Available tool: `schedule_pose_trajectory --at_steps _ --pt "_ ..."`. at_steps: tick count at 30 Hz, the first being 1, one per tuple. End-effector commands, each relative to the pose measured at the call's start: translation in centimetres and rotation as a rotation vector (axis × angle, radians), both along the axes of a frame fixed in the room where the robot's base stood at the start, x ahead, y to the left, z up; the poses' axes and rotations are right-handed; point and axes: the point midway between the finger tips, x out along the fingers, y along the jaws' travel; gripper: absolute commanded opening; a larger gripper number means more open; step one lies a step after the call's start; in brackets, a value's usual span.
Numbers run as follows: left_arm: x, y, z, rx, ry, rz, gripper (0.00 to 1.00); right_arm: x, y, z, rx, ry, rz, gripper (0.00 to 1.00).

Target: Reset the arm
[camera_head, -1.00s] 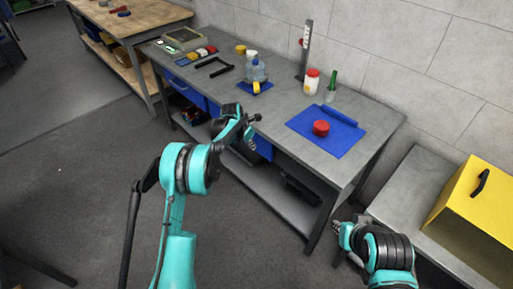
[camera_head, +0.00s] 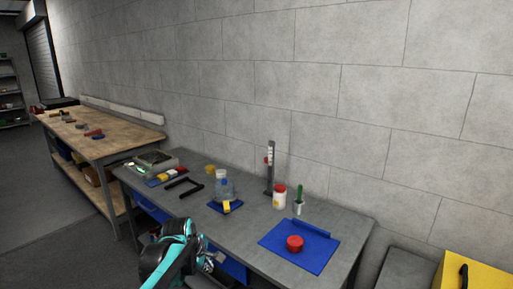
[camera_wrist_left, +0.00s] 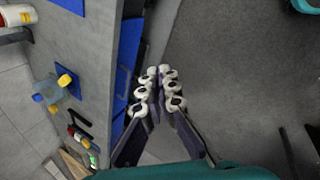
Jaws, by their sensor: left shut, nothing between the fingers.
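My left arm comes in at the bottom of the head view, and its gripper (camera_head: 212,262) is in front of the grey table's (camera_head: 325,215) front edge. In the left wrist view the left gripper's fingers (camera_wrist_left: 157,88) are together and hold nothing. The table side shows to the left of the fingers, with the floor to the right. The gripper touches none of the objects on the table. My right gripper is not in view.
On the grey table are a clear jug (camera_head: 224,190), a red-lidded jar (camera_head: 279,197), a green-handled item in a cup (camera_head: 299,200) and a red round piece (camera_head: 295,243) on a blue mat (camera_head: 273,240). A wooden bench (camera_head: 110,143) stands left; a yellow box (camera_head: 478,275) is at lower right.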

Motion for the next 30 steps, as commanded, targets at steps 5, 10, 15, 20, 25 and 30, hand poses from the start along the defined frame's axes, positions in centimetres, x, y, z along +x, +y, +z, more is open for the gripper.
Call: schedule_pose_trajectory --at_steps 5,10,15,20,25,30 --pt "-8.1 0.6 2.7 0.201 -0.091 -0.328 0.0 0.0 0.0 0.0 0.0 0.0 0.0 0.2" --pt "-15.4 1.3 3.0 0.411 -0.162 -0.643 0.0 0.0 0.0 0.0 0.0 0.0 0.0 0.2" --pt "-21.8 1.9 1.4 0.619 -0.213 -0.938 0.0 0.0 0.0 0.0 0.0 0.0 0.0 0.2" --pt "-25.4 2.2 -0.4 0.76 -0.237 -1.132 0.0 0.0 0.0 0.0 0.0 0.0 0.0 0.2" --pt "-26.8 2.4 -1.4 0.825 -0.244 -1.218 0.0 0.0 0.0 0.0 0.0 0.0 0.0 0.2" --pt "-26.8 2.4 -1.4 0.831 -0.245 -1.226 0.0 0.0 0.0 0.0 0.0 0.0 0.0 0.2"
